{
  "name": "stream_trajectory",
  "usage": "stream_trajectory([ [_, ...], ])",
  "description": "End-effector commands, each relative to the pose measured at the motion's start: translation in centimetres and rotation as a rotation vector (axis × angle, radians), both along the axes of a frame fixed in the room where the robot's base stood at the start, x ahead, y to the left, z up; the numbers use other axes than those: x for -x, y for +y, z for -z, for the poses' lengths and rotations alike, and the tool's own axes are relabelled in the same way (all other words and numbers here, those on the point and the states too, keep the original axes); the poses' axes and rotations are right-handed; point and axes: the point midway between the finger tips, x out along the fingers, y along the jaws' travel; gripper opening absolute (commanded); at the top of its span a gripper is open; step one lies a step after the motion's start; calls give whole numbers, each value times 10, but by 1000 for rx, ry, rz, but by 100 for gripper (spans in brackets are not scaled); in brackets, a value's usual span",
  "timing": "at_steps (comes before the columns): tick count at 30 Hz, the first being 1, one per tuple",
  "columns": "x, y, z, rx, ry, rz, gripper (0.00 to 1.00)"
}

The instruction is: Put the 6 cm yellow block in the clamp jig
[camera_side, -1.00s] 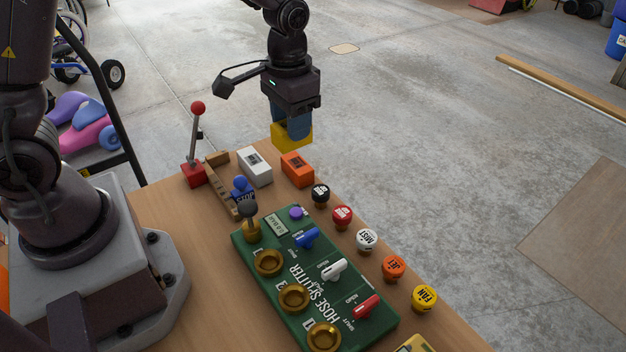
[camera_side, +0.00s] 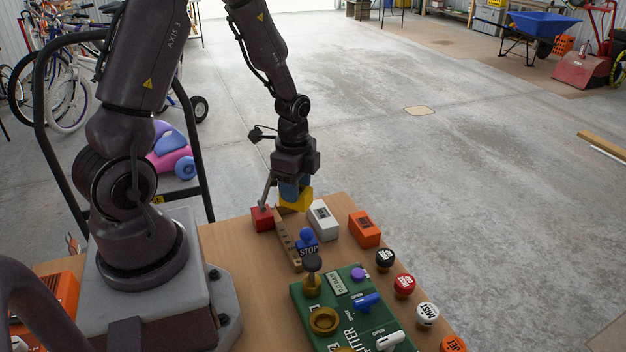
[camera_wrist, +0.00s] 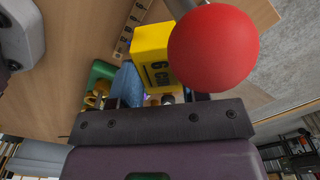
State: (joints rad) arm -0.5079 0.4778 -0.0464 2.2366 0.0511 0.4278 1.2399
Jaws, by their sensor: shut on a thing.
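My gripper (camera_side: 291,188) is shut on the yellow block (camera_side: 298,202), which hangs at the far end of the bench, close to the clamp jig. The wrist view shows the block (camera_wrist: 152,42) with a "6 CM" label, beside a blue finger (camera_wrist: 127,86). The clamp jig has a red base (camera_side: 262,219), a lever (camera_side: 267,188) and a wooden rail (camera_side: 287,239). The lever's red ball (camera_wrist: 213,47) is very near the wrist camera and covers part of the block. Whether the block or gripper touches the jig cannot be told.
A white block (camera_side: 323,222) and an orange block (camera_side: 364,230) stand right of the jig. A blue STOP knob (camera_side: 307,240) is beside the rail. A green hose-splitter panel (camera_side: 300,296) and several round labelled knobs lie nearer. Open floor lies beyond the bench.

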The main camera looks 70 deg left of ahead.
Motion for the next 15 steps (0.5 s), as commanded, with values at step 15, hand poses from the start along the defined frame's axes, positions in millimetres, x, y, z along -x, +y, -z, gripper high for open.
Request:
stream_trajectory([
  [15, 0, 3, 9, 0, 0, 728, 13],
])
